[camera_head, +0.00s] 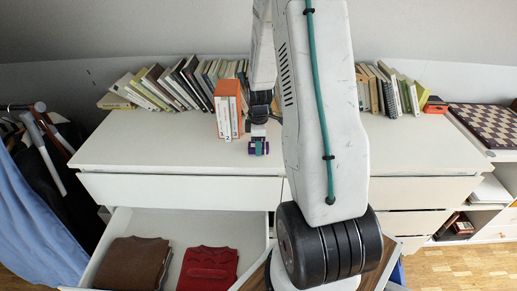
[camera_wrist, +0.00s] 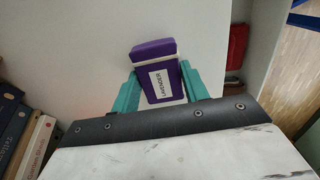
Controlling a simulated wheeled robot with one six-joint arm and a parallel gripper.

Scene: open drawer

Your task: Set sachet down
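The sachet is a small purple block with a white label reading LAVENDER. In the wrist view the sachet (camera_wrist: 154,55) sits between the two teal fingers of my gripper (camera_wrist: 160,72), which touch its sides. In the head view the gripper (camera_head: 258,148) is small and low over the white dresser top (camera_head: 170,150), near its front edge, with the purple sachet (camera_head: 265,148) partly hidden by the fingers. I cannot tell whether the sachet touches the dresser top.
An orange box-like set of books (camera_head: 228,110) stands just left of my gripper. A row of books (camera_head: 180,85) lines the back. Below, an open drawer (camera_head: 195,222) holds a brown folded sweater (camera_head: 133,264) and a red one (camera_head: 208,268). The dresser top's left part is clear.

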